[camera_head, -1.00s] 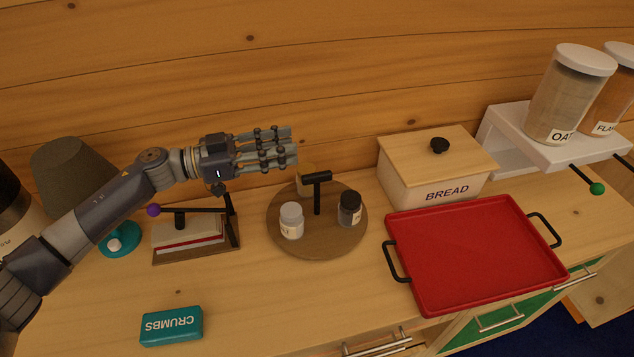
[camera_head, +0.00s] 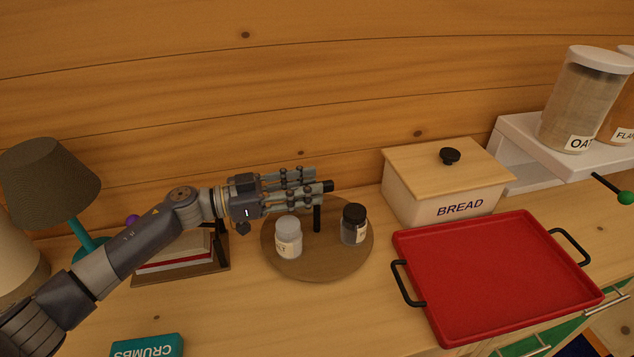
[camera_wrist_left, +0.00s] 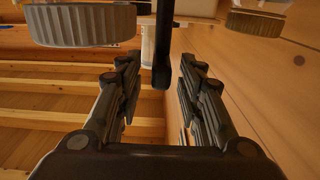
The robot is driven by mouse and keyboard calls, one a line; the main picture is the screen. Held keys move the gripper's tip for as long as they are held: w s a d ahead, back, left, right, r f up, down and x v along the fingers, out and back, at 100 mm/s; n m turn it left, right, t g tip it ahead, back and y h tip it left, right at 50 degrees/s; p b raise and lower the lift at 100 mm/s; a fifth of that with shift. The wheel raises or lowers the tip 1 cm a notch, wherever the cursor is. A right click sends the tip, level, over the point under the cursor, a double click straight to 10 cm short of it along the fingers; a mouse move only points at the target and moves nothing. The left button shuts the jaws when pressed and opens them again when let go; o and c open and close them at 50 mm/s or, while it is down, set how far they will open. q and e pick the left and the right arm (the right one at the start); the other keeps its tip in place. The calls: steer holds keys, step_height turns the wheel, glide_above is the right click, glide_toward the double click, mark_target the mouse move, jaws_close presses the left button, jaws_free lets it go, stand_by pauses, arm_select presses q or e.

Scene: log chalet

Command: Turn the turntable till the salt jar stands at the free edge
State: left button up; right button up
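The round wooden turntable (camera_head: 318,266) lies on the counter and carries jars and an upright black T-handle (camera_head: 317,219). The salt jar (camera_head: 289,242), white-lidded, stands at its front left. A black-lidded jar (camera_head: 354,226) stands at its right. My left gripper (camera_head: 319,180) is above the turntable's back part, at the handle's top; its fingers hide part of the handle and the space behind. In the left wrist view the fingers (camera_wrist_left: 158,70) are apart, with the black handle (camera_wrist_left: 162,45) ahead in the gap between them. My right gripper is not in view.
A red tray (camera_head: 500,275) and a bread box (camera_head: 445,190) stand right of the turntable. A book rack (camera_head: 185,270) and a lamp (camera_head: 45,180) are at left. A teal crumbs box (camera_head: 148,346) lies in front. The log wall is close behind.

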arm_select(q)
steer(key=shift+x, duration=1.25)
jaws_close()
